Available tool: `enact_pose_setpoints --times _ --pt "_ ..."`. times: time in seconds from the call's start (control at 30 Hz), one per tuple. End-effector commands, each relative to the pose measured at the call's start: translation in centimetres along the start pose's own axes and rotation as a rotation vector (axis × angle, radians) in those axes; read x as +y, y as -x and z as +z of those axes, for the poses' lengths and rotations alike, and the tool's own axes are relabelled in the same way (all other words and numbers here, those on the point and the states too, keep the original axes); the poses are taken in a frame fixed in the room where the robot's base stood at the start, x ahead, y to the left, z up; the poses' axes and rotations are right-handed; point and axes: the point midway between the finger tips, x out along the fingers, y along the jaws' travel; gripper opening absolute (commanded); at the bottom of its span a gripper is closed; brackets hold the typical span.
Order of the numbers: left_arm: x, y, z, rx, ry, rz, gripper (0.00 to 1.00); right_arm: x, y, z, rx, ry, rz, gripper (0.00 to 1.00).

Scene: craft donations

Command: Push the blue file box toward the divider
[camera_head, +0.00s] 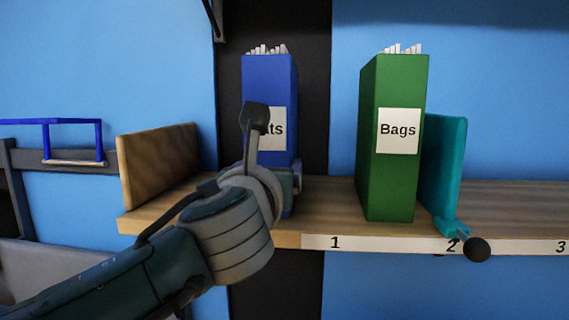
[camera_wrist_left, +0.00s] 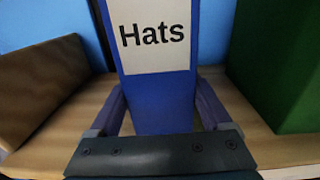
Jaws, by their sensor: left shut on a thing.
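The blue file box (camera_head: 270,85) stands upright on the shelf, with a white "Hats" label partly hidden by my left arm. In the left wrist view the blue box (camera_wrist_left: 160,100) is between the two fingers of my left gripper (camera_wrist_left: 160,112), which is shut on its lower part. In the head view my left gripper (camera_head: 288,183) is at the box's lower front, mostly hidden by my wrist. A teal divider (camera_head: 445,165) with a black knob (camera_head: 477,249) stands right of the green box. My right gripper is not in view.
A green "Bags" file box (camera_head: 396,185) stands between the blue box and the divider, close to the divider. Bare shelf (camera_head: 330,205) lies between the two boxes. A wooden end panel (camera_head: 158,165) stands at the left. Number labels run along the front edge.

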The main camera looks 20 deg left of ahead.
Motion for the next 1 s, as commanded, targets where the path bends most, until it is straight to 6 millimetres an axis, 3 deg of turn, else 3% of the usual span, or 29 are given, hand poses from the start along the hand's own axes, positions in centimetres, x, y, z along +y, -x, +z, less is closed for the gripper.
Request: enact_pose_setpoints --times 1.0 --pt "-6.9 0.1 -0.2 0.001 0.001 -0.004 0.16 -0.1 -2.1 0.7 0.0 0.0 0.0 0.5"
